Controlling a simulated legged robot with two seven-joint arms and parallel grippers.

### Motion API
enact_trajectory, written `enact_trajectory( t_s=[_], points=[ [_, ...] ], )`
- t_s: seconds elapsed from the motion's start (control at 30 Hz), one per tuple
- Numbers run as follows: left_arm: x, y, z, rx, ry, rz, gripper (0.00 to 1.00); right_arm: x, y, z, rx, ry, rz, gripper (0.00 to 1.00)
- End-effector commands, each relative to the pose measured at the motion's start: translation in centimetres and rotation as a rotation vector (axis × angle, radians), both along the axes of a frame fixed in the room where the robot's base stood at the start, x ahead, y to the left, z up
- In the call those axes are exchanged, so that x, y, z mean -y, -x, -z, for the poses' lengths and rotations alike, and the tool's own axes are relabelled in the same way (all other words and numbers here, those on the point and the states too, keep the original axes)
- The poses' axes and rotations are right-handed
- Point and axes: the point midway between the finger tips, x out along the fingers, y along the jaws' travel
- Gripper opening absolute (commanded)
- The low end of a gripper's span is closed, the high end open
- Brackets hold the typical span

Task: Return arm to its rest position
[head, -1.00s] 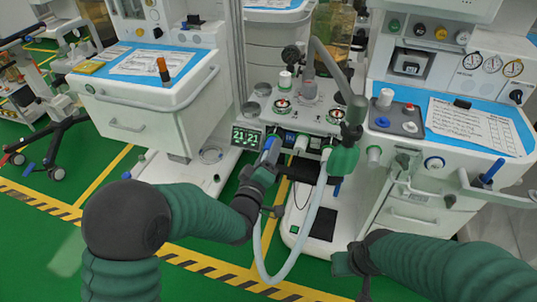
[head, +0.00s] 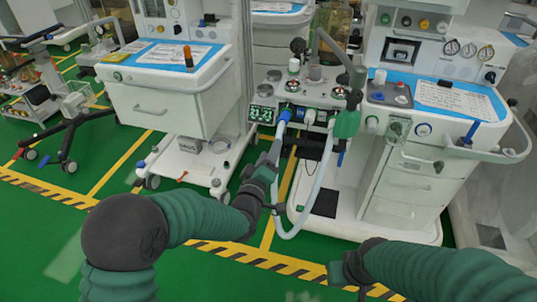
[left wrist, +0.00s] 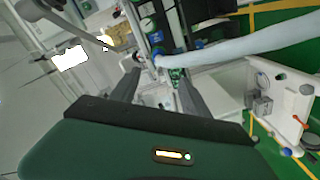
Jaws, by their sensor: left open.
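My left arm comes in from the left of the head view. Its gripper (head: 278,149) is in front of the anaesthesia machine's port panel (head: 313,118), below the blue hose end (head: 285,115). In the left wrist view the gripper (left wrist: 157,82) has its two fingers spread with nothing held between them. The pale hose (left wrist: 235,48) passes beyond the fingertips, with its blue end at the panel. In the head view the hose (head: 283,234) hangs in a loop beside the gripper. My right gripper (head: 350,268) is low at the bottom right, away from the machine; its jaw opening is unclear.
A white cart (head: 165,105) with a drawer stands at the left. The right-hand cabinet (head: 405,185) has drawers and a side rail (head: 497,156). A wheeled stand (head: 60,130) is at the far left. Green floor with striped tape lies in front.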

Motion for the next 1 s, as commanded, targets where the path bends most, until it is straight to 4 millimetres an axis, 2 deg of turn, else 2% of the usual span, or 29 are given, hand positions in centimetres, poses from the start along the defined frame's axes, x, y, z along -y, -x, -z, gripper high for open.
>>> enact_trajectory(
  t_s=[0.3, 0.37, 0.43, 0.47, 0.5, 0.6, 0.7, 0.8, 1.0],
  points=[
    [-0.3, 0.2, 0.1, -0.011, -0.022, -0.001, 0.54, 0.0, 0.0, 0.0, 0.0, 0.0, 0.0, 0.36],
    [-1.3, 0.6, 0.9, -0.051, -0.089, -0.001, 0.54, 0.0, 0.0, 0.0, 0.0, 0.0, 0.0, 0.36],
    [-3.7, 1.9, 2.8, -0.148, -0.24, 0.004, 0.54, 0.0, 0.0, 0.0, 0.0, 0.0, 0.0, 0.36],
    [-5.2, 3.0, 3.9, -0.206, -0.323, 0.01, 0.54, 0.0, 0.0, 0.0, 0.0, 0.0, 0.0, 0.36],
    [-7.5, 4.8, 5.5, -0.292, -0.438, 0.023, 0.54, 0.0, 0.0, 0.0, 0.0, 0.0, 0.0, 0.36],
    [-12.8, 10.3, 9.1, -0.502, -0.67, 0.075, 0.54, 0.0, 0.0, 0.0, 0.0, 0.0, 0.0, 0.36],
    [-16.6, 15.6, 11.4, -0.671, -0.812, 0.142, 0.54, 0.0, 0.0, 0.0, 0.0, 0.0, 0.0, 0.36],
    [-19.3, 20.6, 12.8, -0.808, -0.902, 0.214, 0.54, 0.0, 0.0, 0.0, 0.0, 0.0, 0.0, 0.36],
    [-22.9, 30.0, 14.2, -1.033, -0.998, 0.371, 0.54, 0.0, 0.0, 0.0, 0.0, 0.0, 0.0, 0.36]
  ],
)
